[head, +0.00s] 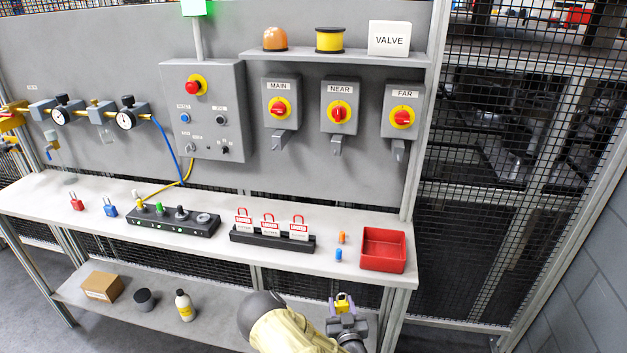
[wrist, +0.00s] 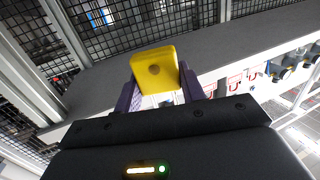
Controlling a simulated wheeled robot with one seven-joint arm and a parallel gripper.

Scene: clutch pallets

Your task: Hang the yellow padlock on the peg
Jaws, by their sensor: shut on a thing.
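The yellow padlock (head: 343,301) is held upright at the tip of my gripper (head: 343,311), in front of the bench and below its front edge. In the wrist view the padlock's yellow body (wrist: 155,70) sits between the two purple fingers of my gripper (wrist: 160,93), with a dark round spot on the face towards the camera. My gripper is shut on it. I cannot make out the peg with certainty in either view.
The workbench (head: 350,222) carries a red tray (head: 384,249), a black rack with red-shackled tags (head: 270,240), and red (head: 76,201) and blue (head: 110,207) padlocks. The MAIN (head: 280,103), NEAR (head: 340,105) and FAR (head: 402,110) switch boxes hang above. A lower shelf (head: 220,305) extends beneath.

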